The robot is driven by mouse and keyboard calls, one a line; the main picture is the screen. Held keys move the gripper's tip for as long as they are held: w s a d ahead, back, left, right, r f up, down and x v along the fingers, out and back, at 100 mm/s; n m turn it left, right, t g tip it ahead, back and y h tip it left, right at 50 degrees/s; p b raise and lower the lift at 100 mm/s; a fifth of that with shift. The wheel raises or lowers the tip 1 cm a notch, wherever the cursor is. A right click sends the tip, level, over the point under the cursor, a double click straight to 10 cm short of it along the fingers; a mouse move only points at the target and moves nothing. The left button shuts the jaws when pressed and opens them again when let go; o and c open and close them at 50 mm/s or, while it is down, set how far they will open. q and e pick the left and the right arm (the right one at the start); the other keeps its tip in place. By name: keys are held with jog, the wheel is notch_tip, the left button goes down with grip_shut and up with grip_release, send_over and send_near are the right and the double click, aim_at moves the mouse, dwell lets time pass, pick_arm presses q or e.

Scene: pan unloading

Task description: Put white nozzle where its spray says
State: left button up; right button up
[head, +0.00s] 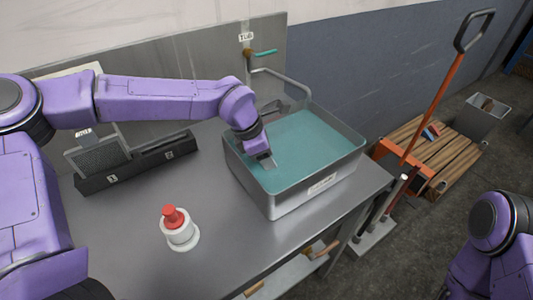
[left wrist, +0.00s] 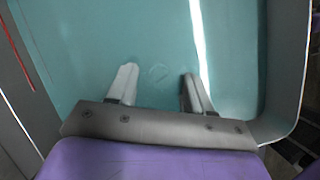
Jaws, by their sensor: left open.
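My left gripper (head: 269,162) reaches over the grey tub (head: 240,164) of teal water (head: 310,146), its tips low at the left part of it. In the left wrist view its two fingers (left wrist: 155,86) are apart with nothing solid between them. A faint pale ring-like outline (left wrist: 158,72) shows in the water just beyond the fingertips; I cannot tell what it is. A white round piece with a red top (head: 178,230) stands on the bench, left of the tub. I cannot make out a clear white nozzle or any spray. My right gripper is out of view.
A black rack (head: 135,163) with numbered tags holds a grey mesh panel (head: 97,152) at the back left. A tap with a teal handle (head: 264,52) and a "TUB" sign (head: 246,36) are behind the tub. The metal bench (head: 130,215) is clear around the white piece.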

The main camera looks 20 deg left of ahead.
pick_arm(q)
jog(key=v, duration=1.2)
jog(key=shift+r+b, duration=0.2)
jog(key=shift+b, duration=0.2)
